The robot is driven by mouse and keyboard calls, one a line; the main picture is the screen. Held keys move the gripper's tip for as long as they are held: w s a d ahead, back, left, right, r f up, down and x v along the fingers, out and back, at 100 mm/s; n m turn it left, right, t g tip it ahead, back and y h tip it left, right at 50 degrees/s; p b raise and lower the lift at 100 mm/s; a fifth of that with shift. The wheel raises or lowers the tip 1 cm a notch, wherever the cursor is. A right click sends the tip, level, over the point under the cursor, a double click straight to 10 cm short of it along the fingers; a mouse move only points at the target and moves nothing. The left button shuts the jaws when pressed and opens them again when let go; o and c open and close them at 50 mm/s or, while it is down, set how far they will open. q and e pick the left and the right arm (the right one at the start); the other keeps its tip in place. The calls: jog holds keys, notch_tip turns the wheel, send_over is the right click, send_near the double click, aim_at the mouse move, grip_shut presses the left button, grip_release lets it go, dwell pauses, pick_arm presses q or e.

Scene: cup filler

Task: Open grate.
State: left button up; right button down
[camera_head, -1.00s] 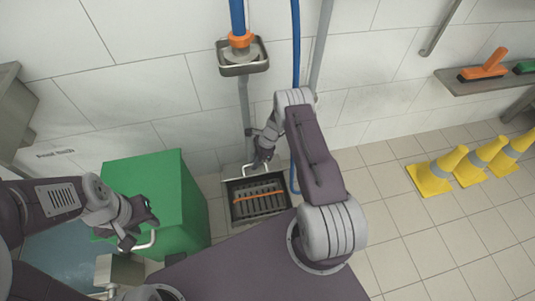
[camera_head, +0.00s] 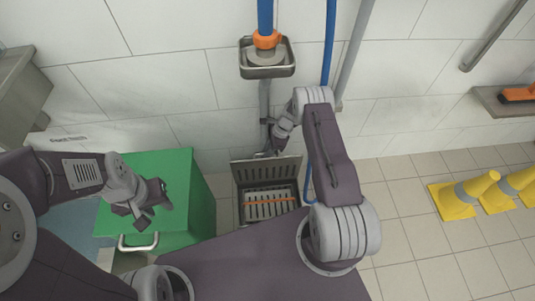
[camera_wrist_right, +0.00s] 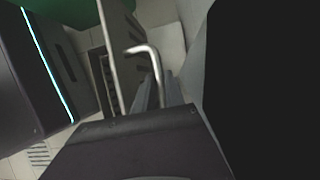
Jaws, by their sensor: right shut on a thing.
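The floor drain box (camera_head: 297,208) sits at the foot of the wall. Its slotted metal grate (camera_head: 267,178) stands tilted up at the back edge. Inside the box, a slotted lower surface and an orange bar (camera_head: 270,201) show. My right gripper (camera_head: 268,153) is at the grate's top edge and shut on what looks like its handle; the arm partly hides the contact. In the right wrist view, a bent metal rod (camera_wrist_right: 146,52) shows by the fingers. My left gripper (camera_head: 150,211) is empty and looks open, above the green box's front edge.
A green box (camera_head: 190,205) with a metal handle (camera_head: 138,243) stands left of the drain. A blue pipe with an orange collar (camera_head: 266,40) enters a metal funnel tray above. The floor between is clear.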

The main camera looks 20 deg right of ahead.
jog(key=shift+w+d, duration=0.1)
jog(key=c, duration=1.4)
grip_release()
